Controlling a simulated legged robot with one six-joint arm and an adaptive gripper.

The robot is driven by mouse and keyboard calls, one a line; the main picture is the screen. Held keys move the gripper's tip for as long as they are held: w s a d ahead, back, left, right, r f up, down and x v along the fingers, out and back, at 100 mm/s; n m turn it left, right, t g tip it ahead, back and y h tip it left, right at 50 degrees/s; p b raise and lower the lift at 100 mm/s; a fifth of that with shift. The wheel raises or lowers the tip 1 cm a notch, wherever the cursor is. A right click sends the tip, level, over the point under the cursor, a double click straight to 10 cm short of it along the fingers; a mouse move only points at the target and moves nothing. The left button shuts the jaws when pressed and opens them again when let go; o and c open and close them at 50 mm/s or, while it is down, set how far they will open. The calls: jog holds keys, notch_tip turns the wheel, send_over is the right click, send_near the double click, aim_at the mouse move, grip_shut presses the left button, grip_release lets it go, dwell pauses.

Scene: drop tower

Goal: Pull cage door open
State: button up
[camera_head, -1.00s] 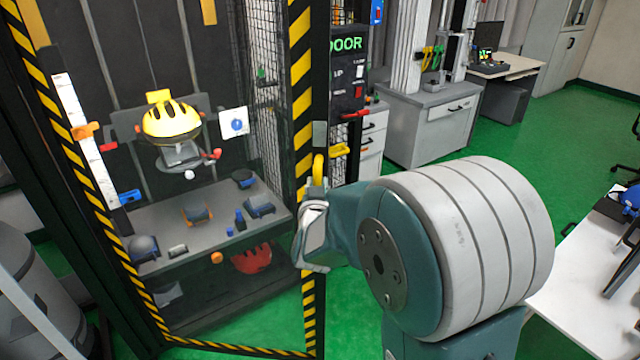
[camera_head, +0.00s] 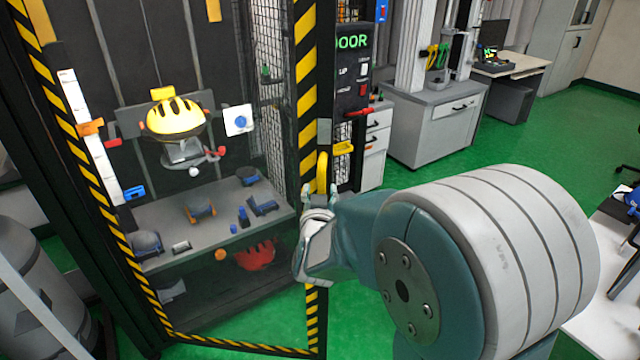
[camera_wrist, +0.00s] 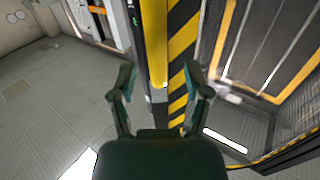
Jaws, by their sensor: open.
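The cage door (camera_head: 306,75) is a black frame with yellow-and-black striped edges and a see-through panel. It looks shut. Its yellow handle (camera_head: 322,172) is an upright bar on the door's right edge. In the wrist view the handle (camera_wrist: 155,45) runs down from the top, just ahead of the fingers. My gripper (camera_head: 318,200) is at the lower end of the handle in the head view. In the wrist view my gripper (camera_wrist: 160,85) is open, with one finger on each side of the line of the handle. I see no clear contact.
Inside the cage, a yellow helmet (camera_head: 174,118) sits above a shelf (camera_head: 165,215) with several small items. A control panel (camera_head: 352,80) stands right of the door. A white table (camera_head: 615,270) is at the right. Green floor (camera_head: 420,180) lies open between.

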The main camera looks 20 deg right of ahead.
jog(key=shift+v, duration=2.1)
